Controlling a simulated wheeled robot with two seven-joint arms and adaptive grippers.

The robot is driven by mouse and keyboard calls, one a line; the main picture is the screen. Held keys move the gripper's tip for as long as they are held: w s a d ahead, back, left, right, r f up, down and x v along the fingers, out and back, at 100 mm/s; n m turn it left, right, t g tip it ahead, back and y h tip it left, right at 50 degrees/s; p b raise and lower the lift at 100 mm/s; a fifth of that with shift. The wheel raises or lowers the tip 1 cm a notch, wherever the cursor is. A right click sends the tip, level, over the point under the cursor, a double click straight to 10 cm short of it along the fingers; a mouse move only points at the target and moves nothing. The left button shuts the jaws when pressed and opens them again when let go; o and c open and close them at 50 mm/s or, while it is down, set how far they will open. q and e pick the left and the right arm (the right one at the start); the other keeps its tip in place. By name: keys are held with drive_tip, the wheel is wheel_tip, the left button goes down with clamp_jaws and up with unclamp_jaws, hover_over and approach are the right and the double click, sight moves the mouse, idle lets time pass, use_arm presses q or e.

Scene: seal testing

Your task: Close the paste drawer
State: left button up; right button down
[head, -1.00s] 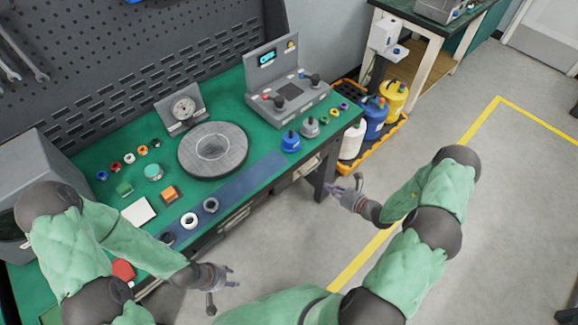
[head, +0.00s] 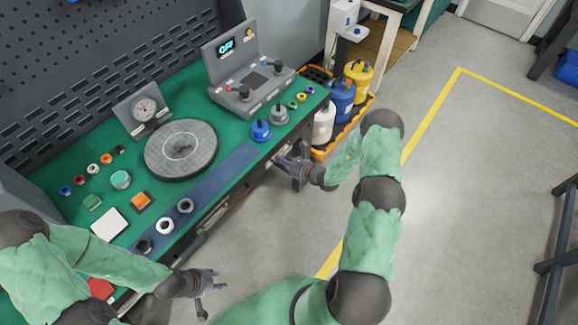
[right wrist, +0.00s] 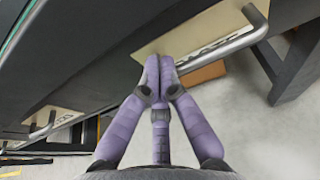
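The green-topped workbench (head: 235,128) has drawers along its front edge. In the right wrist view a pale drawer front (right wrist: 185,38) with partly hidden dark lettering and a metal bar handle (right wrist: 225,48) is close ahead. I cannot tell if this is the paste drawer or how far it is open. My right gripper (head: 282,160) is at the right end of the bench front; in the right wrist view its fingertips (right wrist: 158,72) are together, empty, beside the handle's near end. Contact is unclear. My left gripper (head: 212,288) is open and empty, off the bench's front edge.
Another handle (right wrist: 42,128) shows farther along the bench front. Bottles in an orange tray (head: 345,130) stand on the floor beyond the bench's right end. The bench top holds a round grey plate (head: 180,148), a gauge and a control box.

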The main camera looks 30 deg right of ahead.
drive_tip(key=shift+w+a, duration=0.15)
drive_tip(key=shift+w, duration=0.3)
drive_tip(key=w, duration=0.1)
drive_tip(key=w+a, duration=0.1)
drive_tip(key=w, duration=0.1)
drive_tip(key=shift+r+b, duration=0.1)
drive_tip(key=shift+b, duration=0.25)
